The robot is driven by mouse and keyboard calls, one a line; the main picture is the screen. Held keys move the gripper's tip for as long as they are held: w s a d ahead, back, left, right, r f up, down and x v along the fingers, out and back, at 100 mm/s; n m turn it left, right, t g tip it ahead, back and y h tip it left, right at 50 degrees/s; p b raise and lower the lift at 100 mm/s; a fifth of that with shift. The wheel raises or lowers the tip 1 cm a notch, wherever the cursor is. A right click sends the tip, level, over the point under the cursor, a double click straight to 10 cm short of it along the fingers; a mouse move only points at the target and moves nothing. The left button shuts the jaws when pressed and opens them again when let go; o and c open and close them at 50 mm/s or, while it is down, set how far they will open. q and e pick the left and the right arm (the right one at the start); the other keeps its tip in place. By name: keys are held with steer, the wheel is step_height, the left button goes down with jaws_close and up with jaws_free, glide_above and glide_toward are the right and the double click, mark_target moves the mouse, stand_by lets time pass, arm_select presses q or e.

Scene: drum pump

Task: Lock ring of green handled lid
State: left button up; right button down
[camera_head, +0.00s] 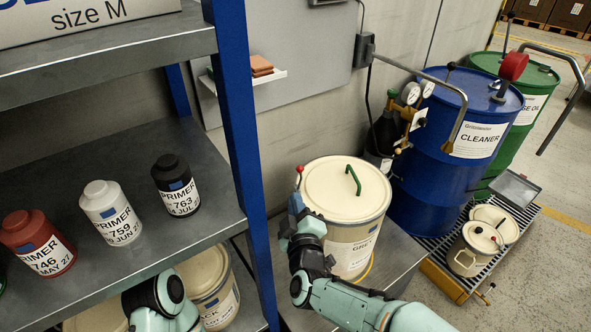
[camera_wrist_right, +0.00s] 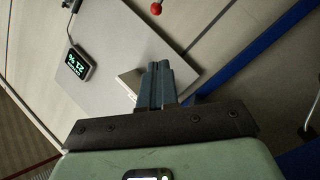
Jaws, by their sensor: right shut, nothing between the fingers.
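The cream drum (camera_head: 352,243) has a pale lid (camera_head: 328,184) with a green handle (camera_head: 354,178). The lid sits on top of the drum. A lever with a red knob (camera_head: 299,169) stands up at the left side of the lid's rim. The red knob also shows at the top of the right wrist view (camera_wrist_right: 156,8). My right gripper (camera_head: 296,203) is shut and empty, just below the red knob at the rim's left side. Its closed fingers (camera_wrist_right: 166,82) show in the wrist view. I cannot tell if they touch the lever. My left gripper is not visible.
A blue shelf post (camera_head: 237,110) stands left of the drum, with primer bottles (camera_head: 110,213) on the shelf. A blue cleaner drum (camera_head: 450,140) and a small cream can (camera_head: 465,259) stand to the right. A wall panel (camera_head: 290,60) is behind.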

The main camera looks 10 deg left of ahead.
glide_toward(300, 167)
steer(key=w+a+r, duration=0.2)
steer(key=a, duration=0.2)
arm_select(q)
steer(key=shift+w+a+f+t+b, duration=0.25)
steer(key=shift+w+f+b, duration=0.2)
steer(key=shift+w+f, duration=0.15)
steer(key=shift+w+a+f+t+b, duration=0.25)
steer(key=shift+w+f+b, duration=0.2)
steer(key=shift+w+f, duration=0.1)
arm_select(e)
steer(key=shift+w+d+f, duration=0.25)
steer(key=shift+w+f, duration=0.3)
steer(key=shift+w, duration=0.3)
steer(key=shift+w+d+f, duration=0.25)
steer(key=shift+w+f, duration=0.35)
steer(key=shift+w, duration=0.3)
steer(key=shift+d, duration=0.1)
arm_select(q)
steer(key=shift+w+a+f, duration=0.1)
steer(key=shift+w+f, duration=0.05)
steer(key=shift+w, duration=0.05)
arm_select(e)
steer(key=shift+w+d+m, duration=0.1)
steer(key=shift+d+m, duration=0.1)
steer(key=shift+m, duration=0.1)
